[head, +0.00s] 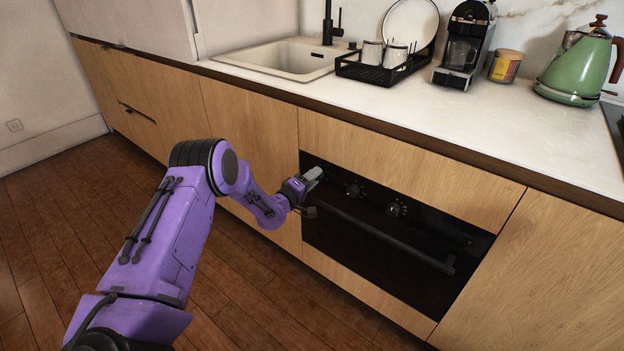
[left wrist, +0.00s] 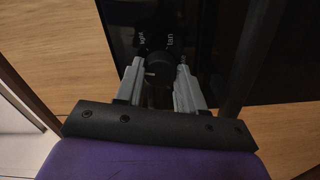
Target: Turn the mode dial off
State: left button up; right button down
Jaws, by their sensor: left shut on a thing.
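The black oven (head: 400,240) is set in the wooden cabinet front, with a row of knobs on its top panel. My left gripper (head: 314,175) is at the panel's left end, where it hides the leftmost knob in the head view. In the left wrist view, my left gripper (left wrist: 161,72) has its two grey fingers on either side of a dark dial (left wrist: 159,66) and is shut on it. White print, including what reads as "light" and "fan", shows around this dial. Its pointer setting is too dark to read. My right gripper is not in view.
Two other knobs, a middle one (head: 354,189) and a right one (head: 396,209), are on the panel. The oven handle (head: 385,235) runs below them. The countertop (head: 480,115) overhangs above, bearing a dish rack (head: 372,72) and a green kettle (head: 575,68). The wooden floor is clear.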

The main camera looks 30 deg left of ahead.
pick_arm(q)
jog(key=shift+n, duration=1.7)
jog(key=o, duration=1)
jog(key=shift+o, duration=0.2)
jog(key=s, duration=1)
jog(key=shift+s+a+p, duration=0.3)
jog(key=shift+a+p, duration=0.1)
jog(key=shift+a, duration=0.05)
